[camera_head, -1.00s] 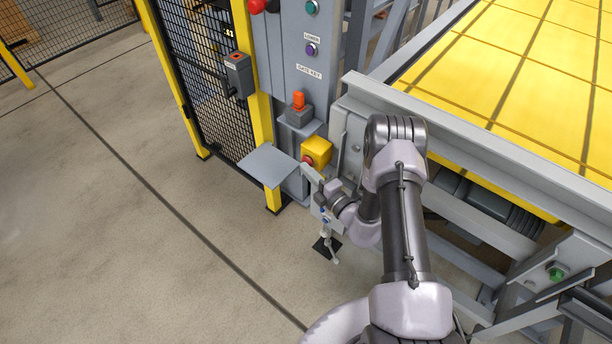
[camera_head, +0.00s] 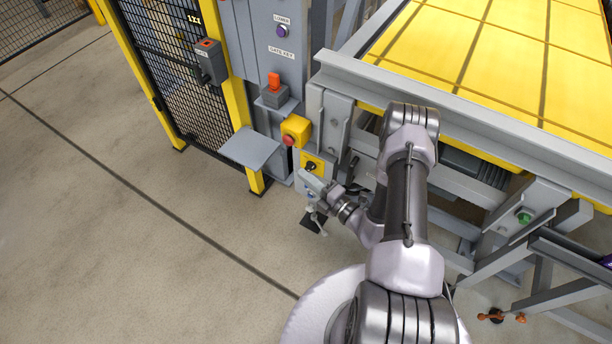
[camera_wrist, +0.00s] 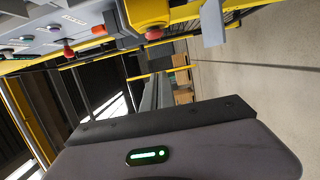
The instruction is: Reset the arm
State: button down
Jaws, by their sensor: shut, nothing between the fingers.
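My arm reaches forward from the bottom of the head view and bends down at its elbow. My gripper (camera_head: 312,183) is small and partly hidden at the wrist's far end, in front of the grey panel beside the lifter. It looks shut, with nothing seen in it. A dark grey housing with a lit green strip fills the bottom of the wrist view; no fingertips show there. The red button on a yellow box (camera_head: 296,130) is just beyond the gripper, and also shows in the wrist view (camera_wrist: 150,20). A yellow plate with a black knob (camera_head: 311,164) is close behind the gripper.
The grey control cabinet (camera_head: 262,50) and mesh fence (camera_head: 165,50) stand at the left. A grey shelf (camera_head: 249,148) juts out near the gripper. The yellow-topped lifter table (camera_head: 490,45) fills the right. Concrete floor (camera_head: 110,220) is open at left.

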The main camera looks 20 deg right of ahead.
jog(key=s+a+r+n+g+y, duration=0.1)
jog(key=a+r+n+g+y, duration=0.4)
jog(key=a+r+n, duration=0.35)
jog(key=s+a+r+n+g+y, duration=0.1)
jog(key=a+r+n+g+y, duration=0.35)
jog(key=r+n, duration=0.55)
jog(key=s+a+r+n+g+h, duration=0.3)
jog(key=s+r+n+g, duration=0.15)
jog(key=s+n, duration=0.3)
jog(key=s+a+r+n+g+h, duration=0.3)
jog(key=s+r+n, duration=0.2)
jog(key=s+n, duration=0.25)
jog(key=s+d+r+n+t+h, duration=0.5)
jog(key=d+n+h, duration=0.3)
jog(key=n, duration=0.4)
jog(key=shift+d+r+t, duration=0.15)
jog(key=shift+r+t, duration=0.45)
